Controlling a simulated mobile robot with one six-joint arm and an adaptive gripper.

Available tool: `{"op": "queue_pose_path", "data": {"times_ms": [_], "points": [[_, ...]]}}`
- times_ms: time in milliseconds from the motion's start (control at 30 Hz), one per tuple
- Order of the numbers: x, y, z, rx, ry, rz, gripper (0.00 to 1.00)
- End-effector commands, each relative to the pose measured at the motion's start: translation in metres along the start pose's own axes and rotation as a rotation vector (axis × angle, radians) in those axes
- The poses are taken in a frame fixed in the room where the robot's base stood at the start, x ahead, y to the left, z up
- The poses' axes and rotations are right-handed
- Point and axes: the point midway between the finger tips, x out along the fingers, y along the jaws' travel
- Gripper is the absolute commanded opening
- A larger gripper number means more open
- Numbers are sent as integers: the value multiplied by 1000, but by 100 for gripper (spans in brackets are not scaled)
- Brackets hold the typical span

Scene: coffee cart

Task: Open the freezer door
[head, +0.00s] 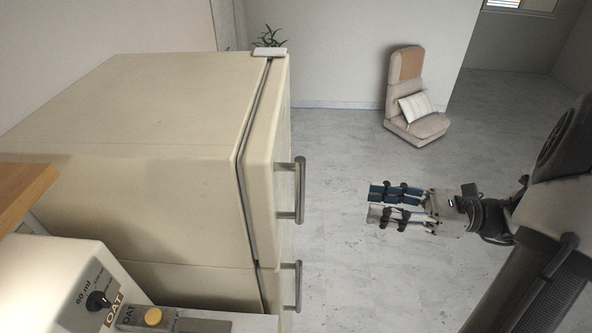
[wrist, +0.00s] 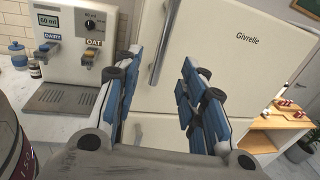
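A cream fridge-freezer (head: 150,110) stands at the left of the head view, with an upper door (head: 266,150) and a lower door (head: 270,283). Both look shut. The upper door has a grey vertical bar handle (head: 300,190), and the lower door has a similar handle (head: 298,287). I cannot tell which door is the freezer's. My gripper (head: 372,202) is open and empty, right of the upper handle, pointing at it and apart from it. In the wrist view, the upper door (wrist: 235,75) reads "Givrelle"; its handle (wrist: 164,45) shows between the blue-padded fingers (wrist: 160,75).
A milk dispenser (head: 55,275) stands on the counter at the lower left; it also shows in the wrist view (wrist: 75,45). A small plant (head: 269,38) is behind the fridge. A chair (head: 408,95) stands at the back. The floor right of the fridge is clear.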

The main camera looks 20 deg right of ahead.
Motion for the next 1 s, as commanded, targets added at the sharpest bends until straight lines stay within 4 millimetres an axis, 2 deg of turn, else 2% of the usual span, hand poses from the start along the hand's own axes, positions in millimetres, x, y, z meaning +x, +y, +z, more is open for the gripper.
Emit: {"op": "queue_pose_path", "data": {"times_ms": [100, 233, 800, 1000], "points": [[-3, -4, 1, 17, -26, -26, 38], [12, -4, 1, 16, -28, -24, 38], [133, -6, 3, 16, -24, -20, 38], [159, -7, 4, 16, -24, -22, 38]]}}
